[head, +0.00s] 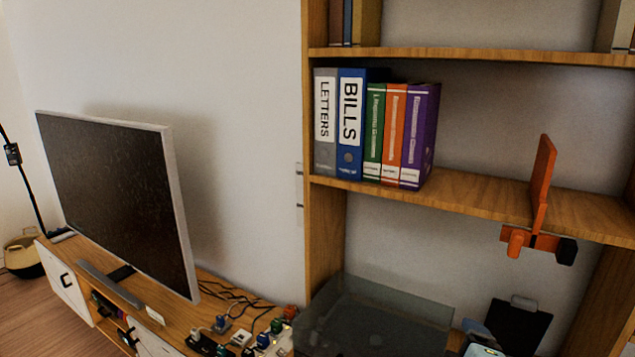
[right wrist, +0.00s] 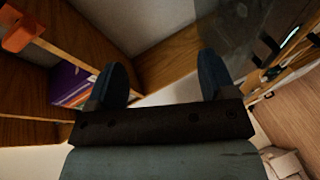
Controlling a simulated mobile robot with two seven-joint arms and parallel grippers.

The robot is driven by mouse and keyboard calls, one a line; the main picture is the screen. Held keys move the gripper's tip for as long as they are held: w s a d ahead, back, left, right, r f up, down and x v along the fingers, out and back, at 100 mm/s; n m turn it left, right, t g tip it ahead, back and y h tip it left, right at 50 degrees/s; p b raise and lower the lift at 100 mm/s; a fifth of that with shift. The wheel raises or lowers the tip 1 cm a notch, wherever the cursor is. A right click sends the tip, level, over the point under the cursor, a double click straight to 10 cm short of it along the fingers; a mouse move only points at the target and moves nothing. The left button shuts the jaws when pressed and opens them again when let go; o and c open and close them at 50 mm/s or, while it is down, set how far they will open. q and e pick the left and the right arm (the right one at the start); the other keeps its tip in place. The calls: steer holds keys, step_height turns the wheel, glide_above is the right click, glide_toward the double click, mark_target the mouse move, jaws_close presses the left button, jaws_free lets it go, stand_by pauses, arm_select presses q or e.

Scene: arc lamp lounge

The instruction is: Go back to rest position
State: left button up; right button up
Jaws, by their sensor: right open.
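My right gripper (right wrist: 162,82) shows in the right wrist view with its two dark blue fingers wide apart and nothing between them. It is in the air near the wooden shelf unit. In the head view a pale blue-grey part at the bottom right edge may belong to my right arm; its gripper cannot be made out there. My left gripper is in neither view.
The wooden shelf (head: 470,196) holds several binders, including a blue one (head: 350,125), and an orange bookend-like object (head: 541,185). A smoky clear box (head: 375,320) stands below. A television (head: 115,195) stands on a low cabinet with cables at left.

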steer(key=s+a+f+m+g+y+p, duration=0.1)
steer(key=s+f+m+y, duration=0.1)
steer(key=s+f, duration=0.4)
steer(key=s+a+f+m+g+y+p, duration=0.1)
steer(key=s+f+m, duration=0.3)
steer(key=f, duration=0.7)
steer(key=s+a+f+m+g+y+p, duration=0.1)
steer(key=s+a+f+m+y, duration=0.2)
steer(key=s+f, duration=0.5)
steer(key=shift+a+f+y, duration=0.25)
steer(key=shift+f+y, duration=0.05)
steer(key=shift+f, duration=0.4)
steer(key=shift+s, duration=0.1)
